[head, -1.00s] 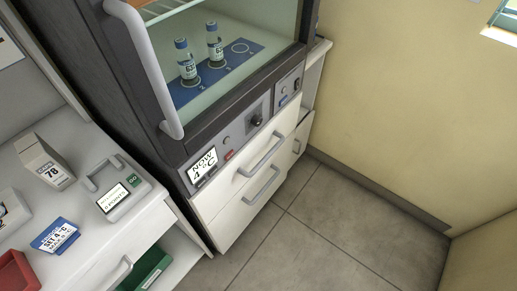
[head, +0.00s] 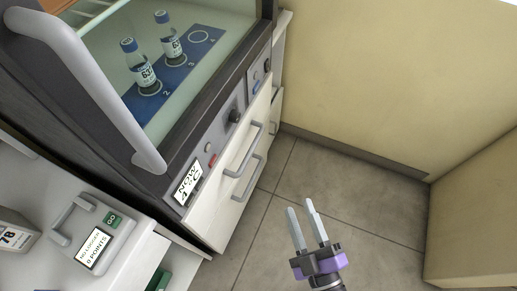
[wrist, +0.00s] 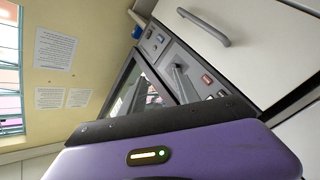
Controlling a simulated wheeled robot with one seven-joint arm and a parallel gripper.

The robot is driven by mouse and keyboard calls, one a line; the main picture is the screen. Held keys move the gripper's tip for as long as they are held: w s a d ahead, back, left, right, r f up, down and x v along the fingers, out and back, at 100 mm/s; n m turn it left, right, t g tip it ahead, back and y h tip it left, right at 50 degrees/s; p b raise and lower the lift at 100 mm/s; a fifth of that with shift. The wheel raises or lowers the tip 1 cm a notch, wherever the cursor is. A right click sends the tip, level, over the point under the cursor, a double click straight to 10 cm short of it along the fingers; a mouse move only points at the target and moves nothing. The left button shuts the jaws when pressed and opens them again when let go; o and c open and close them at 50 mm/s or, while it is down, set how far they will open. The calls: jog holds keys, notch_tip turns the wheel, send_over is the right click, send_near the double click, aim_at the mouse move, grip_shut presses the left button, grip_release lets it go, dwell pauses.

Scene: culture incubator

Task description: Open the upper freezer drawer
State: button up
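The upper freezer drawer (head: 232,147) is a white front below the control panel, with a grey bar handle (head: 244,151). It looks shut and flush. A second white drawer with a similar handle (head: 247,180) lies just under it. My gripper (head: 300,204) has two pale fingers spread apart, with nothing between them. It is to the right of the drawers in the head view, over the floor and apart from the handles.
Above the drawers, a glass-fronted cabinet with a large grey door handle (head: 92,84) holds two bottles (head: 140,70) on a blue mat. The control panel has a NOW 4 °C display (head: 188,183). A white counter stands at left. Floor (head: 350,180) is clear; a beige wall is at right.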

jog(key=w+a+f+n+g+y, duration=0.35)
jog(key=w+a+f+n, duration=0.2)
jog(key=w+n, duration=0.35)
jog(key=n+g+y+b, duration=0.2)
jog(key=n+g, duration=0.1)
jog(key=n, duration=0.3)
send_near(252, 147)
jog(key=w+a+f, duration=0.1)
jog(key=w+a, duration=0.1)
jog(key=b+x, duration=0.1)
jog(key=x, duration=0.6)
jog(key=shift+a+f, duration=0.1)
jog(key=shift+f, duration=0.1)
jog(key=shift+c, duration=0.5)
grip_shut()
